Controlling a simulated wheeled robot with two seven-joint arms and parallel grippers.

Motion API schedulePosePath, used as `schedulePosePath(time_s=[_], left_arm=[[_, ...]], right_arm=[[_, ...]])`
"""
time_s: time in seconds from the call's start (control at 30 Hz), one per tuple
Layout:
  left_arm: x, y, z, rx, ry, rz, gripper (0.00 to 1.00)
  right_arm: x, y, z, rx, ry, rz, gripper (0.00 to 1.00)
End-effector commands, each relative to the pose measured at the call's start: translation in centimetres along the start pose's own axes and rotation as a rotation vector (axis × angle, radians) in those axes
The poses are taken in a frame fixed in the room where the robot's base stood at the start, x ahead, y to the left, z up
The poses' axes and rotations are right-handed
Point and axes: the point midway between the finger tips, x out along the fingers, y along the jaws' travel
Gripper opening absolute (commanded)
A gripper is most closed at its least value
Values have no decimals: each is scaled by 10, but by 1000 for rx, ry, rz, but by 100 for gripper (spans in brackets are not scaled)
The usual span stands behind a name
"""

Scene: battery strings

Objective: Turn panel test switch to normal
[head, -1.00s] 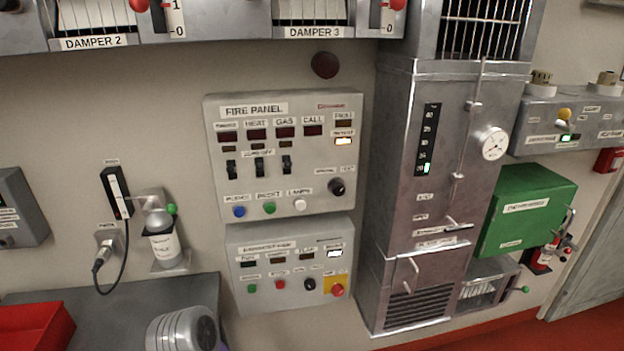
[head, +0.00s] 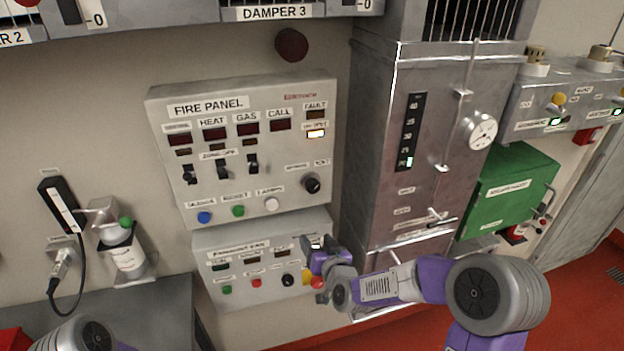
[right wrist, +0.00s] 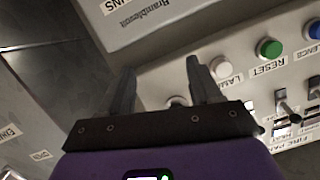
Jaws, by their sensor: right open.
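The fire panel (head: 260,130) is a pale grey wall box. Its panel test switch (head: 312,182) is a black round knob at the lower right, beside small labels; which way it points is too small to tell. My right gripper (head: 322,258) is below the knob, in front of the lower panel, apart from the knob. In the right wrist view my right gripper (right wrist: 160,78) is open and empty. A round part, probably the knob, shows small beyond and between its fingers, partly hidden by the gripper body. My left gripper is not in view.
Blue (head: 204,217), green (head: 238,210) and white (head: 271,204) buttons sit left of the knob. Toggle switches stand above them. The lower panel (head: 215,245) is partly covered by my right arm. A tall metal cabinet (head: 375,130) stands close on the right.

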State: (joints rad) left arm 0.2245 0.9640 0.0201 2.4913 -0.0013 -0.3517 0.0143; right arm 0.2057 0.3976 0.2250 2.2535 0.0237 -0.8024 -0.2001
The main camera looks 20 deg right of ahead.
Motion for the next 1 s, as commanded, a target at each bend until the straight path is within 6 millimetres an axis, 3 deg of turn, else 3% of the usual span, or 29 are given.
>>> schedulePosePath(time_s=[0.03, 0.1, 0.23, 0.37, 0.7, 1.0], left_arm=[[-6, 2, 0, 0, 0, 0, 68], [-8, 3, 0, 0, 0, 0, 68], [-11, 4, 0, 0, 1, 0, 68], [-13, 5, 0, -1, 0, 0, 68], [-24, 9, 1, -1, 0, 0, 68], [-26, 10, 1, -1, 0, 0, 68]], right_arm=[[-5, -4, -41, -19, 87, 2, 63], [-11, -8, -77, -39, 173, 5, 63], [-16, -12, -109, -56, 252, 9, 63], [-6, -12, -117, -58, 263, 9, 63], [41, -12, -128, -57, 260, 9, 63], [54, -12, -130, -57, 259, 9, 63]])
